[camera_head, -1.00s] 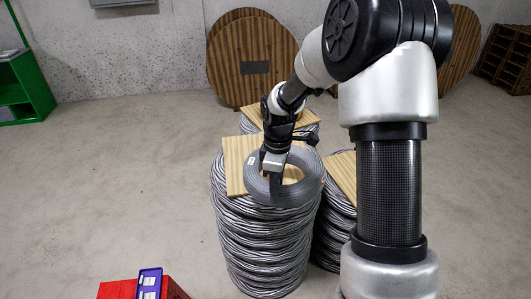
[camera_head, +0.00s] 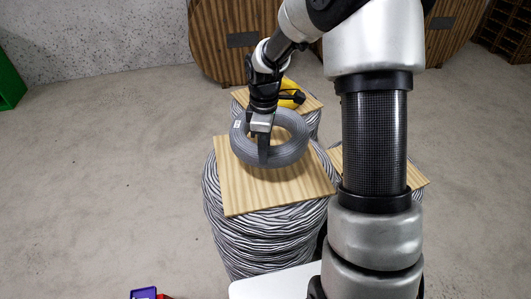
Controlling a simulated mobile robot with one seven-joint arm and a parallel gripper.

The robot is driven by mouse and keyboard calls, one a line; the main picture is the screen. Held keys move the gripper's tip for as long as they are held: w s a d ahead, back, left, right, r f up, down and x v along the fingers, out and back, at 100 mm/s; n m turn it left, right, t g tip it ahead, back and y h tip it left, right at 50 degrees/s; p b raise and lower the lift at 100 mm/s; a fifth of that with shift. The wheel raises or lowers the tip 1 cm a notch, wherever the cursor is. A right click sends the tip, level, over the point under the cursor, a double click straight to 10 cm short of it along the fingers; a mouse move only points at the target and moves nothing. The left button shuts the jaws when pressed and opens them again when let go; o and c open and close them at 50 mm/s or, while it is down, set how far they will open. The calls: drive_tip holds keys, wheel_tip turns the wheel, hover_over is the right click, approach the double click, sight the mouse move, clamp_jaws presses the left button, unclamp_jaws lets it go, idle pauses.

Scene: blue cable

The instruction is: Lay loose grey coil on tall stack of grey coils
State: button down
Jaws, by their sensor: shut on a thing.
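The loose grey coil (camera_head: 297,152) is a flat ring, hanging from my gripper (camera_head: 263,158), which is shut on its left front part. The coil overlaps the far part of a square wooden board (camera_head: 238,192) in the picture. It seems held above the board, but the gap is hard to judge. The board tops a stack of grey coils (camera_head: 250,243), the nearest and largest in view. A second stack (camera_head: 315,121) stands behind it. A third, at right, is mostly hidden by my arm; its board (camera_head: 412,177) shows.
A yellow thing (camera_head: 292,96) lies on the back stack's board (camera_head: 312,104). Large wooden reels (camera_head: 212,45) lean near the wall. A blue and red item (camera_head: 144,293) is at the bottom edge. The floor (camera_head: 100,170) at left is clear.

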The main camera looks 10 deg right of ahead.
drive_tip(key=shift+w+f, duration=0.1)
drive_tip(key=shift+w, duration=0.15)
drive_tip(key=shift+f, duration=4.75)
drive_tip(key=shift+f, duration=0.15)
drive_tip(key=c, duration=1.3)
unclamp_jaws()
drive_tip(key=shift+s+f, duration=0.1)
drive_tip(key=shift+s, duration=0.05)
